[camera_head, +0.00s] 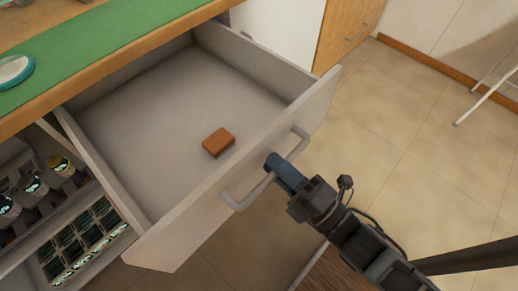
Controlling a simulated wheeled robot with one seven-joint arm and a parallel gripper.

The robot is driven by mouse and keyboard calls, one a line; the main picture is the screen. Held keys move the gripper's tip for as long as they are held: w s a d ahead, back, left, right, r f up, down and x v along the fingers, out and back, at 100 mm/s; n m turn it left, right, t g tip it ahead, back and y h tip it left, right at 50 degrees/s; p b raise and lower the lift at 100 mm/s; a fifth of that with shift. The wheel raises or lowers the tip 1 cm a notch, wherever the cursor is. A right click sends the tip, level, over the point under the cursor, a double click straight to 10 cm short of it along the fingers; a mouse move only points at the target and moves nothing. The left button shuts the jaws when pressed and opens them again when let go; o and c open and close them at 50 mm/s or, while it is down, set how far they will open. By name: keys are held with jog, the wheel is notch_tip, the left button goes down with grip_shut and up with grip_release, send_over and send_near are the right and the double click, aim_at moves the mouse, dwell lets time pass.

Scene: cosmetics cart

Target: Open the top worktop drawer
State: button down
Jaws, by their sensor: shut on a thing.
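The top worktop drawer (255,167) is pulled well out from under the worktop, and its inside shows. It has a pale grey front with a light bar handle (238,203). A small orange-brown block (218,142) lies on the drawer floor towards the front. My gripper (276,164) is at the middle of the handle, outside the drawer front, and is shut on the handle. The fingertips partly cover the bar.
The worktop has a green mat (110,35) and a round dish (14,71) at the left. Below the drawer, open shelves hold several bottles (62,165) and dark boxes (85,237). A wooden cabinet (345,30) stands behind. Tiled floor (420,120) is open at the right, with a white metal stand (485,97).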

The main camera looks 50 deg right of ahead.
jog(key=shift+s, duration=1.05)
jog(key=c, duration=1.2)
grip_release()
jog(key=shift+o, duration=0.2)
jog(key=s+f+b, duration=0.1)
jog(key=s, duration=0.6)
jog(key=shift+s+f, duration=0.3)
jog(key=shift+s, duration=0.05)
jog(key=s+r+m+g+p, duration=0.3)
jog(key=r+m, duration=0.7)
jog(key=m, duration=0.8)
jog(key=s+g, duration=0.2)
jog(key=shift+s+a+r, duration=0.3)
jog(key=shift+s+r, duration=0.05)
